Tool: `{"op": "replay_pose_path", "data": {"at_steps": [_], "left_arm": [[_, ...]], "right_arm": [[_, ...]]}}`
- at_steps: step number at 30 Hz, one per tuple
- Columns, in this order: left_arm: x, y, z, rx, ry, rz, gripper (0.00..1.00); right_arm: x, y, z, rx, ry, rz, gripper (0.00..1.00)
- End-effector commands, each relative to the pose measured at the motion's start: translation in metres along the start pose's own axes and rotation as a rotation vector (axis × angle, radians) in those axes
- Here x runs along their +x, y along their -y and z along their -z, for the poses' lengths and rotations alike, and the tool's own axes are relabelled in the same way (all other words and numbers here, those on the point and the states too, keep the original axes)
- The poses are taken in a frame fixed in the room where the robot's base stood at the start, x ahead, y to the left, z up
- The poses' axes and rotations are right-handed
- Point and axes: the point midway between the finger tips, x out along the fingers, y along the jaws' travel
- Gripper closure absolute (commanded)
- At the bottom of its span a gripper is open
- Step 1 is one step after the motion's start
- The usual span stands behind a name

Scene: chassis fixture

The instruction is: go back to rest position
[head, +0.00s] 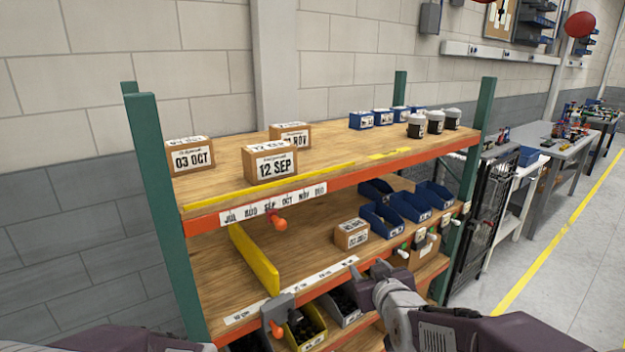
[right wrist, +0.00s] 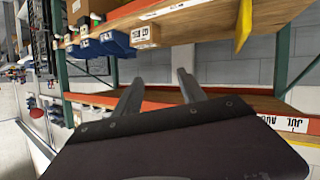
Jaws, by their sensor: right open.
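My right gripper (head: 372,279) is in the lower middle of the head view, in front of the lower shelf edge of the rack. Its jaws are open and nothing is between them. In the right wrist view its two fingers (right wrist: 160,88) stand apart, with the rack behind them. A part of my left arm (head: 125,340) shows at the bottom left of the head view. My left gripper is not seen.
The rack (head: 168,220) has green posts and wooden shelves. Boxes marked 03 OCT (head: 190,157) and 12 SEP (head: 270,163), plus several cups, stand on top. Blue bins (head: 408,207) and a small carton (head: 351,234) are below. Free floor (head: 560,290) lies right.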

Motion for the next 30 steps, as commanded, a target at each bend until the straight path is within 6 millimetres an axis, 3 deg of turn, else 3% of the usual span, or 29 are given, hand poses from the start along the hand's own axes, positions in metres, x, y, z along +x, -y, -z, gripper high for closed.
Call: {"op": "replay_pose_path", "data": {"at_steps": [1, 3, 6, 10, 12, 15, 30], "left_arm": [[-0.011, 0.0, 0.001, 0.0, 0.0, 0.0, 1.0], [-0.016, 0.0, 0.002, 0.0, 0.0, 0.0, 1.0], [-0.018, 0.0, 0.002, 0.0, 0.0, 0.0, 1.0], [-0.016, 0.0, 0.002, 0.0, 0.0, 0.0, 1.0], [-0.016, 0.0, 0.002, 0.0, 0.0, 0.0, 1.0], [-0.016, 0.0, 0.002, 0.0, 0.0, 0.0, 1.0], [-0.016, 0.0, 0.002, 0.0, 0.0, 0.0, 1.0]], "right_arm": [[-0.009, -0.015, -0.037, 0.035, 0.145, -0.01, 0.52], [-0.029, -0.022, -0.101, 0.096, 0.364, -0.006, 0.52], [-0.072, -0.015, -0.177, 0.18, 0.653, 0.013, 0.52], [-0.125, 0.005, -0.235, 0.243, 0.933, 0.04, 0.52], [-0.146, 0.011, -0.25, 0.267, 1.032, 0.041, 0.52], [-0.162, 0.014, -0.258, 0.296, 1.106, 0.033, 0.52], [-0.163, 0.015, -0.258, 0.309, 1.111, 0.027, 0.52]]}}
